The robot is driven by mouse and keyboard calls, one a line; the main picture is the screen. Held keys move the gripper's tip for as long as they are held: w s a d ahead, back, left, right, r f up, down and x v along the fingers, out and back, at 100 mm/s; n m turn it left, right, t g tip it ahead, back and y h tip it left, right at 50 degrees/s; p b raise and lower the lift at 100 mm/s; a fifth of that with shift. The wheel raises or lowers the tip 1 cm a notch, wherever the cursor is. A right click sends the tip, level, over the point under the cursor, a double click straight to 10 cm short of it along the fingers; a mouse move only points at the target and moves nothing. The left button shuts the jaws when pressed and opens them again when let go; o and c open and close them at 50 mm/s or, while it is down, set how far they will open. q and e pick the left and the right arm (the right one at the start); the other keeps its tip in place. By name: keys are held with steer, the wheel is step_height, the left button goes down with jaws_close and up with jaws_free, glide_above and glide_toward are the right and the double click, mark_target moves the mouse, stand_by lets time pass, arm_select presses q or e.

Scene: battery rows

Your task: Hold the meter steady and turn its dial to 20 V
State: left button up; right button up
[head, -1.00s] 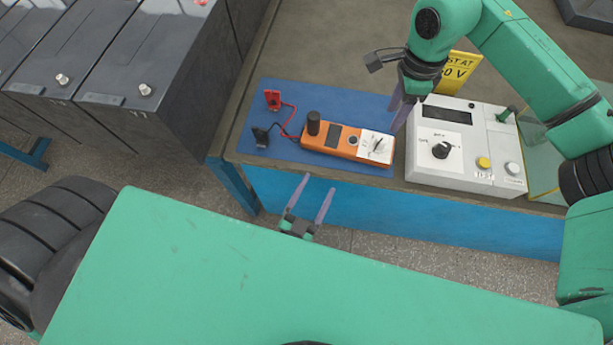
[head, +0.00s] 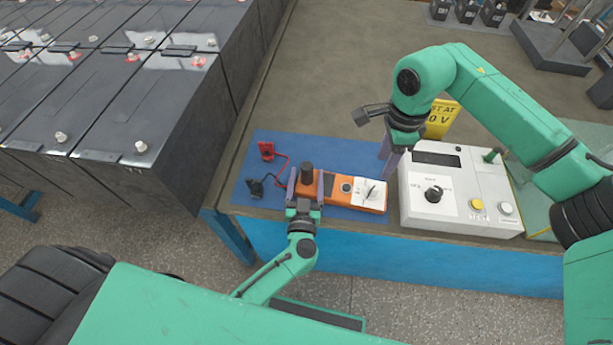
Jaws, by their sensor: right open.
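The orange meter (head: 340,199) lies on the blue mat (head: 345,147), with a black post (head: 307,173) near its left end. Its white dial face (head: 369,192) with a small pointer is at the right end; the pointer's setting is too small to read. My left gripper (head: 305,186) is at the meter's left end from the near side, its fingers apart, one on either side of the post in the picture; contact cannot be told. My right gripper (head: 388,158) points down just behind the dial end, open, apart from the dial.
A white tester box (head: 450,222) with a black knob stands right of the meter. Red (head: 267,150) and black (head: 255,187) leads lie on the mat's left. A yellow sign (head: 441,118) stands behind the box. Large batteries (head: 135,130) fill the left.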

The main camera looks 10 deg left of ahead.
arm_select(q)
steer(key=shift+w, duration=0.1)
jaws_close()
stand_by(0.9)
arm_select(e)
steer(key=o, duration=0.3)
